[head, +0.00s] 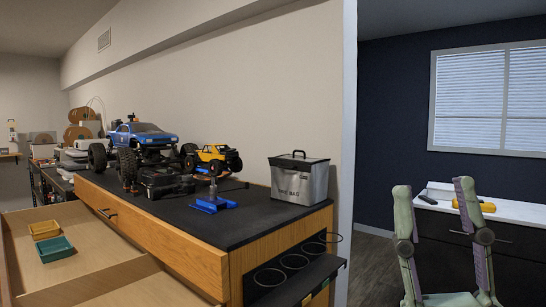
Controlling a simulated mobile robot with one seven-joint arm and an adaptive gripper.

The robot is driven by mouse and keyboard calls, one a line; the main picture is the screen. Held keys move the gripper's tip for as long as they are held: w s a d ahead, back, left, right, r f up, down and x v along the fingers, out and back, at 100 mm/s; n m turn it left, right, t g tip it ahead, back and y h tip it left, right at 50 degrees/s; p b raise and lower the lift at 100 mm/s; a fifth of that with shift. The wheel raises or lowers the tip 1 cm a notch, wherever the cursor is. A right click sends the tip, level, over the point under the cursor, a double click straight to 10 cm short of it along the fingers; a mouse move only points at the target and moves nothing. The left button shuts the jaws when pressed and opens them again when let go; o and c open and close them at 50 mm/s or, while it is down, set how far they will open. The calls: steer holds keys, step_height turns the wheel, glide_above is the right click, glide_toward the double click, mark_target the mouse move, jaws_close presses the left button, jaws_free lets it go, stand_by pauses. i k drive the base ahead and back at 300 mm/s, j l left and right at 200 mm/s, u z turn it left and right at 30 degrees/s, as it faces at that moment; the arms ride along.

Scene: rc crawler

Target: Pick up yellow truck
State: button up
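The yellow truck (216,154), with black tyres, is on the dark top of a wooden workbench (250,220). It appears to sit raised above a small blue stand (212,201), though the contact is too small to make out. A larger blue truck (143,135) with big black wheels is to its left. My gripper (434,190) is at the lower right with its two fingers wide apart and nothing between them. It is well to the right of the yellow truck and the workbench.
A grey bag box (299,179) stands at the bench's right end, above a black holder (296,272) with round openings. Open drawers at left hold a yellow tray (45,229) and a green tray (55,248). A white counter (520,211) with a yellow item is behind my gripper.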

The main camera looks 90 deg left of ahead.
mark_target(205, 158)
steer(key=i+j, duration=0.4)
steer(key=i, duration=0.15)
steer(key=i+j, duration=0.45)
steer(key=i+u, duration=0.35)
steer(key=i+l+u, duration=0.35)
steer(key=i, duration=0.15)
steer(key=j+u, duration=0.15)
steer(key=u, duration=2.35)
steer(key=i+j, duration=0.15)
steer(key=j, duration=0.25)
steer(key=i+j, duration=0.1)
steer(key=j, duration=0.3)
steer(key=i+j, duration=0.15)
steer(key=j, duration=0.25)
steer(key=i+j+u, duration=0.1)
steer(key=j, duration=0.25)
steer(key=i+j, duration=0.2)
steer(key=j, duration=0.2)
